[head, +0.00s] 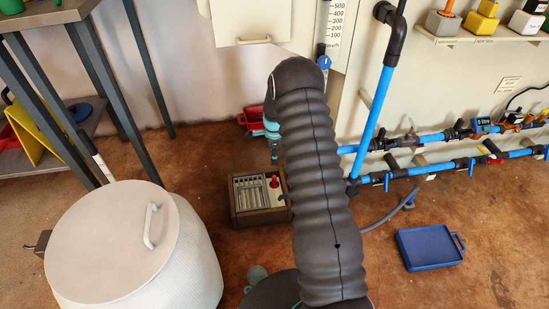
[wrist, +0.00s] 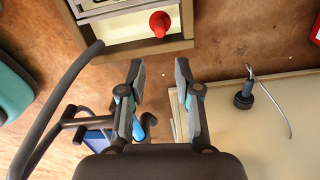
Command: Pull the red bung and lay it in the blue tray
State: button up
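The red bung (head: 274,182) stands upright at the right side of a brown-framed box (head: 262,217) on the floor. In the wrist view the bung (wrist: 160,24) shows near the top, beyond my fingertips and apart from them. My gripper (wrist: 158,75) is open, its two fingers spread with nothing between them. In the head view my gripper is mostly hidden behind my dark ribbed arm. The blue tray (head: 430,247) lies flat on the floor at the right, with a handle on its right side, and looks empty.
A large white lidded drum (head: 115,240) stands at the left. Blue pipes with valves (head: 430,138) run along the right wall, and a grey hose (head: 388,216) lies below them. A red container (head: 250,118) sits behind the box.

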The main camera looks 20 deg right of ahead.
aim_at(274, 176)
notch_tip(274, 176, down, 14)
jog(key=shift+f+b, duration=0.25)
jog(key=shift+b, duration=0.2)
dwell(0.4)
grip_shut()
